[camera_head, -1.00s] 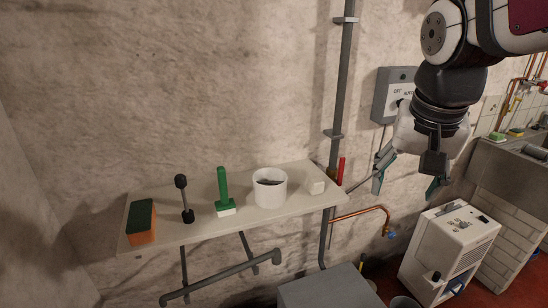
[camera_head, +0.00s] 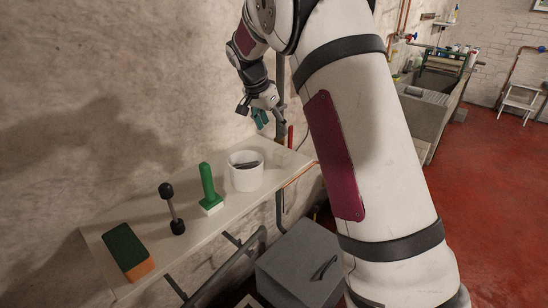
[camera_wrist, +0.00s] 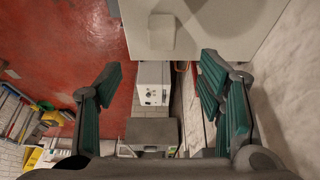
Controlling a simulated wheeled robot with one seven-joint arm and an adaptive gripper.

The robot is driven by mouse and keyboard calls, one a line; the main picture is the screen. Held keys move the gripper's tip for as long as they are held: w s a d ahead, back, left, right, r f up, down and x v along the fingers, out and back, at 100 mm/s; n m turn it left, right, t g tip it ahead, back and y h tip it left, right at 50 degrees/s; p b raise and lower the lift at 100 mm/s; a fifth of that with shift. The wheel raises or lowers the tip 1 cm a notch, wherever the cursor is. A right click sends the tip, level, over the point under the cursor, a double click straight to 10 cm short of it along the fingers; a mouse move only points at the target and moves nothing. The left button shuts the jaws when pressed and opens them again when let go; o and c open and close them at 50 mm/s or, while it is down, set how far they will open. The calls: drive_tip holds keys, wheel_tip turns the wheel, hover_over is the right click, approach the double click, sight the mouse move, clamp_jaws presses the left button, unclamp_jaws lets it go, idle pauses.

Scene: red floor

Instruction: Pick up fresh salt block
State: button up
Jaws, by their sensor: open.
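The salt block (camera_wrist: 161,32), a small pale block, shows in the wrist view near the top, on the light shelf (camera_wrist: 215,20). It lies ahead of the gap between my fingers and is not touched. In the head view I cannot make it out clearly on the right end of the shelf (camera_head: 108,258). My gripper (camera_head: 262,118) is above that right end, behind the white tub. In the wrist view my gripper (camera_wrist: 163,92) has its teal-padded fingers wide apart with nothing between them.
On the shelf stand a white tub (camera_head: 246,178), a green-handled brush (camera_head: 207,182), a dark dumbbell-shaped tool (camera_head: 172,210) and a green-orange sponge (camera_head: 128,252). A grey pipe (camera_head: 281,200) runs up the wall by the shelf's right end. A grey box (camera_head: 300,262) stands below.

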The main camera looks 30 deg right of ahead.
hover_over(281, 152)
drive_tip(key=s+a, duration=0.1)
drive_tip(key=a, duration=0.1)
wheel_tip(281, 152, down, 6)
drive_tip(key=shift+p+x, duration=1)
drive_tip(key=shift+x, duration=2.15)
drive_tip(key=shift+a, duration=0.15)
drive_tip(key=shift+c, duration=0.3)
drive_tip(key=c, duration=1.2)
